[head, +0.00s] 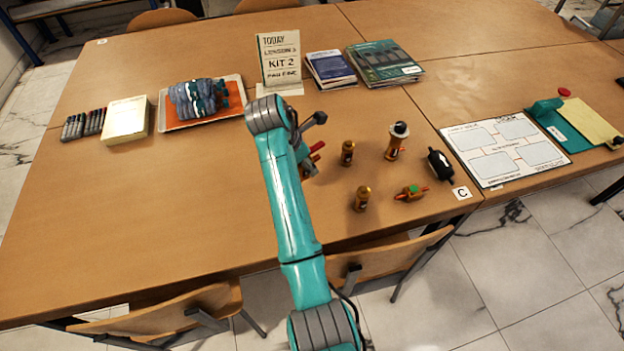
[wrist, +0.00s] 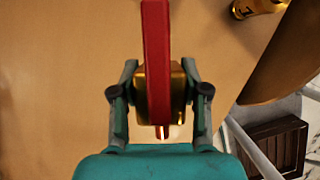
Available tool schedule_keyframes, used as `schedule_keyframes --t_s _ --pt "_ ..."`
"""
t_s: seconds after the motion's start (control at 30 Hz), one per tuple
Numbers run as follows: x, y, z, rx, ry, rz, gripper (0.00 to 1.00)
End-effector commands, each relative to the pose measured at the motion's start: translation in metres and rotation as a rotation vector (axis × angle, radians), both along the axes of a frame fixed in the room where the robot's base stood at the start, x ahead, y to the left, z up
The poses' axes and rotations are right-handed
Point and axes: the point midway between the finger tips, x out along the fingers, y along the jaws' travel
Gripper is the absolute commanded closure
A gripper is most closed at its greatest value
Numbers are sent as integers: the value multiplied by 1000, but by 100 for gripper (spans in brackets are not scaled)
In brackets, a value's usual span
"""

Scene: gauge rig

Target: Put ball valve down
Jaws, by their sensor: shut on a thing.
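The ball valve shows in the wrist view as a brass body (wrist: 178,82) with a long red lever (wrist: 156,50) that runs up the middle of the picture. My gripper (wrist: 160,92) is shut on the brass body, with one finger on each side. In the head view my arm hides most of the gripper and valve; a bit of red (head: 317,147) shows just right of my wrist. I cannot tell whether the valve touches the table.
Upright brass fittings (head: 347,152), a taller fitting with a dark top (head: 396,141), a black cylinder (head: 440,165) and a small red-and-green-ended part (head: 411,193) stand or lie to the right. A filled tray (head: 174,125) lies behind left. The table (head: 130,215) is bare at left.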

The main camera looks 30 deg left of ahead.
Motion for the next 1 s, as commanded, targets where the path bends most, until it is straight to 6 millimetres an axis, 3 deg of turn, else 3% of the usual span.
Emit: schedule_keyframes --t_s 0.2,0.47,0.7,1.0 --pt "-1 0 -39 -1 1 1 100" --pt "0 0 -57 1 0 1 100" --pt "0 0 -87 0 0 1 100" --pt "0 0 -89 1 0 0 100"
